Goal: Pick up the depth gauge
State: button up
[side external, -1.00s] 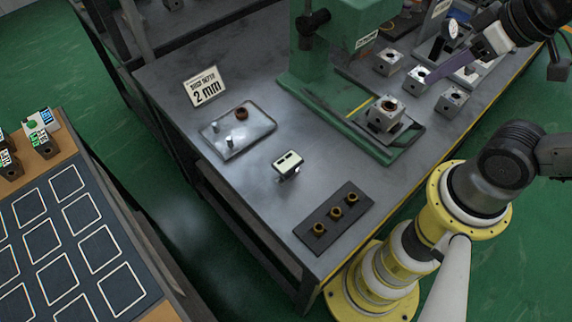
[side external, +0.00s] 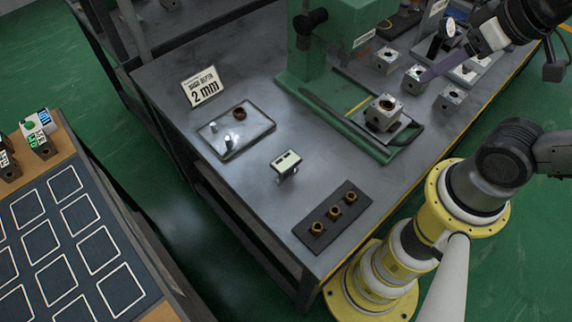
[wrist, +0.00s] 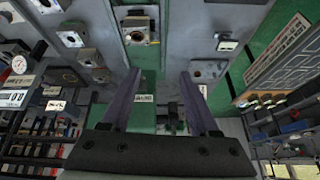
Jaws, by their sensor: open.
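A round white dial on a dark body (side external: 448,28) looks like the depth gauge. It stands at the back right of the bench in the side view, close to my gripper's hand and partly crowded by it. A similar white dial (wrist: 18,64) shows at the left edge of the wrist view. My gripper (wrist: 160,74) is open, with two purple fingers apart and nothing between them. In the side view its visible finger (side external: 440,69) reaches over the metal blocks, left of and below the dial. Whether it touches anything there is unclear.
Several metal valve blocks (side external: 452,98) lie near the fingers. A green press (side external: 322,60) holds another block (side external: 384,112). A small pale-topped device (side external: 286,161), a metal tray (side external: 255,132) and a dark bushing plate (side external: 325,238) lie nearer. Bare bench separates them.

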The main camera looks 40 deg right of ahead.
jog(key=m, duration=0.2)
jog(key=m+g, duration=0.6)
jog(key=m, duration=0.9)
send_over(284, 162)
notch_tip(284, 162, down, 11)
notch_tip(284, 162, down, 13)
jog(key=shift+f, duration=0.1)
jog(key=shift+c, duration=0.3)
grip_shut()
